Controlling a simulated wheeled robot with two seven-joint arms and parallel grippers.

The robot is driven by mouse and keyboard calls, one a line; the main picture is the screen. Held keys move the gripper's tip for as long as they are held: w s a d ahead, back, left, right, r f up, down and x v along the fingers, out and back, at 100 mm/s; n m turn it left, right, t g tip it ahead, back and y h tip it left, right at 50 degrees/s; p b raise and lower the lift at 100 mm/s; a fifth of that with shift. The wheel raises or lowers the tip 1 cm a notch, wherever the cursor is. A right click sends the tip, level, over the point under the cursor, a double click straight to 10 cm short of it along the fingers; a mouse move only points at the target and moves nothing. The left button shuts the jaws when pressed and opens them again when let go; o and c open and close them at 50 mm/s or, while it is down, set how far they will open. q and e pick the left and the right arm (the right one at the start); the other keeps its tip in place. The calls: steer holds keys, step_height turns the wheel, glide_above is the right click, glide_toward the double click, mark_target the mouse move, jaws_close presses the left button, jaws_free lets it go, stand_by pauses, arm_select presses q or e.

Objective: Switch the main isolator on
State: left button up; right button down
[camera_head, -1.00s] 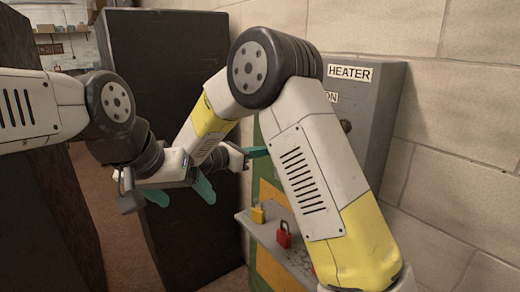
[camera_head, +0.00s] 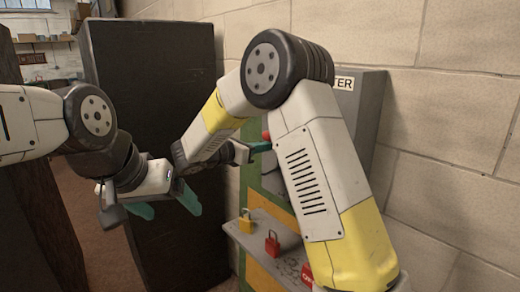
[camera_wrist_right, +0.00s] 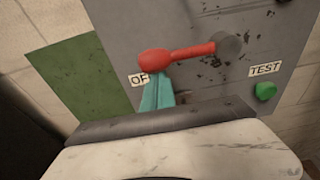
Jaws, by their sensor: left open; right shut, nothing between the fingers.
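The isolator's red lever (camera_wrist_right: 185,53) is on a scuffed grey panel (camera_wrist_right: 205,20) in the right wrist view. It lies roughly level there, with its knob at the left beside a partly covered label (camera_wrist_right: 138,80) reading "OF". A bit of red shows by the panel in the head view (camera_head: 266,135). My right gripper (camera_wrist_right: 158,92) is shut and empty, its teal fingertips just below the knob; I cannot tell whether they touch it. It also shows in the head view (camera_head: 260,147). My left gripper (camera_head: 168,206) is open and empty, away from the panel.
A green button (camera_wrist_right: 265,91) marked TEST is right of the lever. A yellow padlock (camera_head: 246,222) and a red padlock (camera_head: 272,243) stand on a grey shelf (camera_head: 262,222) below. A dark cabinet (camera_head: 150,80) stands behind my grippers. My right arm hides much of the panel.

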mark_target(265, 133)
steer(key=shift+w+r+m, duration=0.1)
steer(key=shift+r+m, duration=0.3)
steer(key=shift+r, duration=0.05)
step_height(265, 133, up, 3)
steer(key=m, duration=0.3)
steer(key=shift+a+r+m+t, duration=0.1)
steer(key=shift+r+m+t, duration=0.1)
steer(key=shift+m+t, duration=0.15)
steer(key=s+d+r+m+t, duration=0.2)
steer(key=s+d+r+m, duration=0.2)
steer(key=r+m, duration=0.4)
steer(key=shift+s+m, duration=0.85)
steer(key=shift+m, duration=0.6)
steer(key=shift+d, duration=0.15)
